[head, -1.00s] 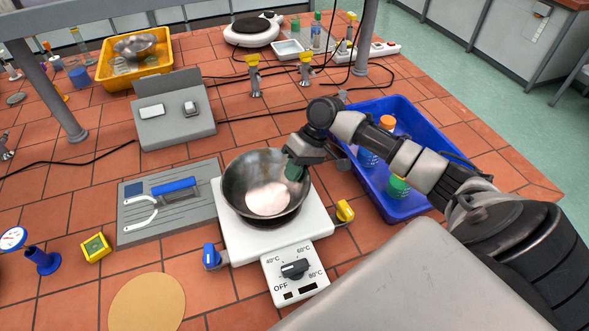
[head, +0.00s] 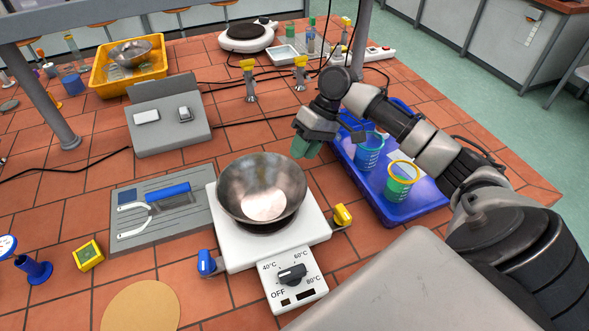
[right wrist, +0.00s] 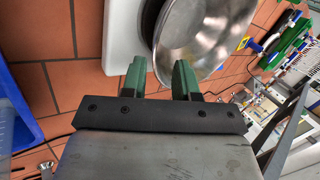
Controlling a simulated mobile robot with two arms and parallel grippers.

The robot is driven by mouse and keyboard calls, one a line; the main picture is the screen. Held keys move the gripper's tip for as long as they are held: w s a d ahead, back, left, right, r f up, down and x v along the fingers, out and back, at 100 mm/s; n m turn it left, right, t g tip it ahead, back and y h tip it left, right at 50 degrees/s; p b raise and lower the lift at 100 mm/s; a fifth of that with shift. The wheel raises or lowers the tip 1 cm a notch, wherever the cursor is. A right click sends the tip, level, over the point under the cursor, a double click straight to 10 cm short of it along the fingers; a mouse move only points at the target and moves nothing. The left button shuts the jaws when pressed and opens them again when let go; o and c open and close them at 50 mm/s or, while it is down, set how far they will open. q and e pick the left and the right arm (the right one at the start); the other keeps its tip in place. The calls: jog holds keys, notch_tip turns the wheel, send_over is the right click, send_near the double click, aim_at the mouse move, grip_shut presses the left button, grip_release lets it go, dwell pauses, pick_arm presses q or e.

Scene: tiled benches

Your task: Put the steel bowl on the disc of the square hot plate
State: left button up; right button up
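The steel bowl (head: 245,186) sits upright on the dark disc (head: 258,228) of the white square hot plate (head: 312,226); a strip of the disc shows below its near side. The bowl also shows in the right wrist view (right wrist: 205,38), beyond my fingers, with the hot plate's white edge (right wrist: 120,35) beside it. My right gripper (head: 306,148) hangs just behind and right of the bowl, apart from it. Its green fingers (right wrist: 160,80) are spread with nothing between them. My left gripper is out of view.
A blue crate (head: 425,203) with cups stands right of the hot plate. A grey tray (head: 128,196) with tools lies to the left. A grey stand (head: 170,125), a yellow tray (head: 105,82) and a round hot plate (head: 246,38) are farther back.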

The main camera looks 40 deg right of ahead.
jog(key=shift+v, duration=2.3)
